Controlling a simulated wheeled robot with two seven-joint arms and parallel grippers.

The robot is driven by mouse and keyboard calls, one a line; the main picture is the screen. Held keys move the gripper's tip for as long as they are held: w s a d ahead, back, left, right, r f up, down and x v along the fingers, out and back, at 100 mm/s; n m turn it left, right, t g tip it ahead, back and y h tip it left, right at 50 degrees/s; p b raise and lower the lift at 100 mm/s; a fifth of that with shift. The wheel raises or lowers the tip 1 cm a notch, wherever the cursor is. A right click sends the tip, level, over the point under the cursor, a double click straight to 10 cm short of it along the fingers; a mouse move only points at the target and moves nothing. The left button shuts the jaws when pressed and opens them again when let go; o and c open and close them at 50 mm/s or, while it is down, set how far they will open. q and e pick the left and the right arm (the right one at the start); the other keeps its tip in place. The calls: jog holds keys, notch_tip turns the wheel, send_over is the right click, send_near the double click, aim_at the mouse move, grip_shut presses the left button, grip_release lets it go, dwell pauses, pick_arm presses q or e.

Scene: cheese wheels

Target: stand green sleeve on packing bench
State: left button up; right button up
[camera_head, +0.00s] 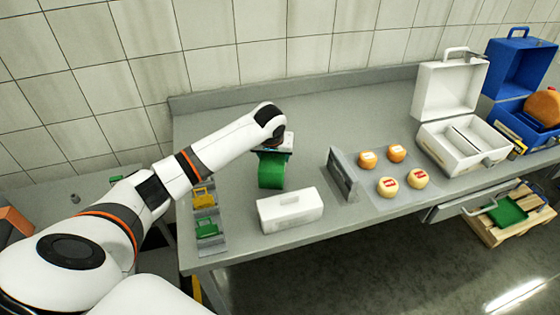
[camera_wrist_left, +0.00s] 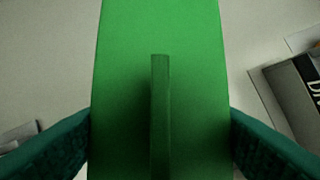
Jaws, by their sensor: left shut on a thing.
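The green sleeve (camera_head: 271,171) is in my left gripper (camera_head: 272,153) over the packing bench (camera_head: 340,105), between the tray of clips and the grey upright panel. In the left wrist view the sleeve (camera_wrist_left: 160,30) fills the middle, with a thin raised rib down its face. Two teal fingers (camera_wrist_left: 160,140) close on its two sides. The sleeve looks upright in the head view. I cannot tell whether its lower end touches the bench. My right gripper is not in view.
A white box (camera_head: 290,209) stands just in front of the sleeve. A grey tray (camera_head: 212,245) holds yellow and green pieces at left. A grey upright panel (camera_head: 342,174) and several cheese wheels (camera_head: 388,186) are to the right. An open white case (camera_head: 448,92) and blue case (camera_head: 519,72) stand far right.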

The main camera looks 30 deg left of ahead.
aim_at(273, 158)
pick_arm(q)
jog(key=shift+f+p, duration=0.35)
jog(key=shift+f, duration=2.2)
jog(key=o, duration=1)
jog(key=b+v, duration=0.1)
jog(key=v, duration=1.1)
jog(key=shift+r, duration=0.15)
